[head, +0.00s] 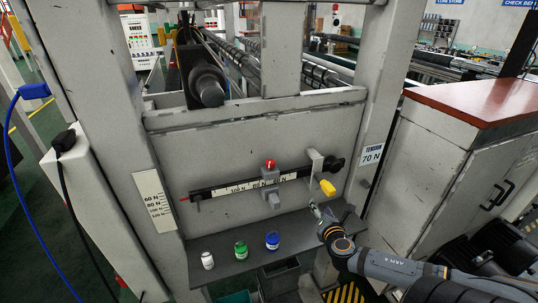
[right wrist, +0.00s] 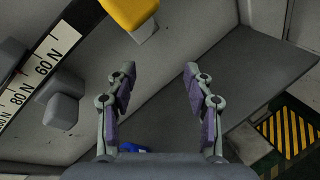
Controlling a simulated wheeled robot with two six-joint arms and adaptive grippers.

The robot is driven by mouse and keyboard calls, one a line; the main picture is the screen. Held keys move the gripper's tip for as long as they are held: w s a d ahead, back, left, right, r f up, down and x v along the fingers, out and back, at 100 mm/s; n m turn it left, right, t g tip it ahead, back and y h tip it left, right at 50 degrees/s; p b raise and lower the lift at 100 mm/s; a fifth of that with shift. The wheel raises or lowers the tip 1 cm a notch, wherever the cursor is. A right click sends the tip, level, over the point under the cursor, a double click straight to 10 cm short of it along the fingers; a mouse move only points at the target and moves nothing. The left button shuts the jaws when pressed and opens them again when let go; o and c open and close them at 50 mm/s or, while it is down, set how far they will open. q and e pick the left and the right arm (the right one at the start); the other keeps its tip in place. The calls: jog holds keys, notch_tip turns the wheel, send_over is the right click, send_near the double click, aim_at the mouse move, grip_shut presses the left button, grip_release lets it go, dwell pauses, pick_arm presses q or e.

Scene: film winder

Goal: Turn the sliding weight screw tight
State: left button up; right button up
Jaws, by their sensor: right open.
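The sliding weight (head: 269,175) is a grey block on the black scale beam (head: 215,190), with a red screw knob (head: 270,163) on top. A grey part (head: 273,199) hangs below the beam. In the right wrist view, a grey block of the weight (right wrist: 62,110) is at the left beside the 60 N mark; the red knob is not visible there. My right gripper (head: 318,211) is open and empty, low and right of the weight, just above the shelf. It also shows in the right wrist view (right wrist: 158,76). My left gripper is not in view.
White (head: 207,261), green (head: 240,250) and blue (head: 272,241) capped jars stand on the dark shelf (head: 222,269). A "TENSION 70 N" sign (head: 371,154) is on the right post.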

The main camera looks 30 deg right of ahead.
jog(key=w+a+r+n+t+y, duration=0.25)
jog(key=a+r+n, duration=0.3)
jog(key=r, duration=0.35)
jog(key=n+t+y+p, duration=0.1)
jog(key=n+t+y, duration=0.2)
jog(key=n, duration=0.3)
send_near(273, 164)
jog(key=w, duration=0.2)
jog(key=w+b, duration=0.1)
jog(key=w, duration=0.1)
jog(key=w+b, duration=0.1)
jog(key=w, duration=0.1)
jog(key=shift+d+f, duration=0.2)
jog(key=shift+d, duration=0.05)
jog(key=w, duration=0.1)
jog(key=w+p, duration=0.1)
jog(key=w, duration=0.1)
jog(key=w+p, duration=0.1)
jog(key=shift+w+d+r, duration=0.25)
jog(key=shift+d, duration=0.05)
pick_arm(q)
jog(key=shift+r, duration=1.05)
pick_arm(e)
jog(key=shift+w+a+f, duration=0.1)
jog(key=shift+w+f, duration=0.1)
jog(key=shift+w, duration=0.25)
grip_shut()
